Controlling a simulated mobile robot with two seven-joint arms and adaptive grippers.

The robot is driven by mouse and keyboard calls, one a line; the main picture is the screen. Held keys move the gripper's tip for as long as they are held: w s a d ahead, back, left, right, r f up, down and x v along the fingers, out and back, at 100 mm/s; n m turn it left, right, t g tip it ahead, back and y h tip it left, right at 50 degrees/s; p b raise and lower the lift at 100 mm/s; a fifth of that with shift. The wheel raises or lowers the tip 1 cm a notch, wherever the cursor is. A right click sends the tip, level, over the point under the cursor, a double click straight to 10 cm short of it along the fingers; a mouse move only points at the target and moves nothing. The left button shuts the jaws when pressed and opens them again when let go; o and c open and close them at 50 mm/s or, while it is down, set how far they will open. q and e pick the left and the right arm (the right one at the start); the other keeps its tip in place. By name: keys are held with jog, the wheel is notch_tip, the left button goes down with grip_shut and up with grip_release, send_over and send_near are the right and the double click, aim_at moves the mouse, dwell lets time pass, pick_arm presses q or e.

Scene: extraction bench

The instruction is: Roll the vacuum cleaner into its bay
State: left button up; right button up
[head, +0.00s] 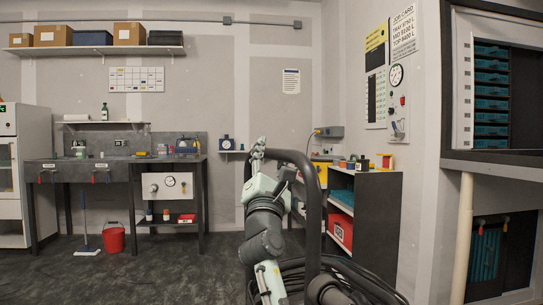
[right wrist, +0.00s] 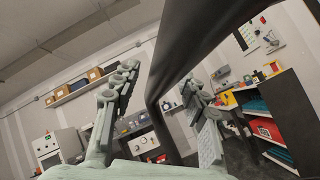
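The vacuum cleaner shows as a tall black tube handle (head: 314,215) in the head view, with a coiled black hose low behind my arm. Its body is mostly below the picture. My right gripper (head: 258,155) is at the upper left bend of the handle. In the right wrist view my right gripper (right wrist: 160,100) has its two fingers spread apart, and the black handle (right wrist: 158,78) passes between them. I cannot tell whether either finger touches it. My left gripper is out of view. I cannot make out a marked bay for the vacuum.
A black shelf unit (head: 377,225) with a red box stands just right of the handle. A red bucket (head: 114,239) and a mop stand left by the grey bench (head: 95,172). A dark cabinet (head: 500,255) is at far right.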

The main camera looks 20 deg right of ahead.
jog(key=v, duration=0.7)
jog(key=shift+s, duration=0.2)
jog(key=shift+f, duration=0.15)
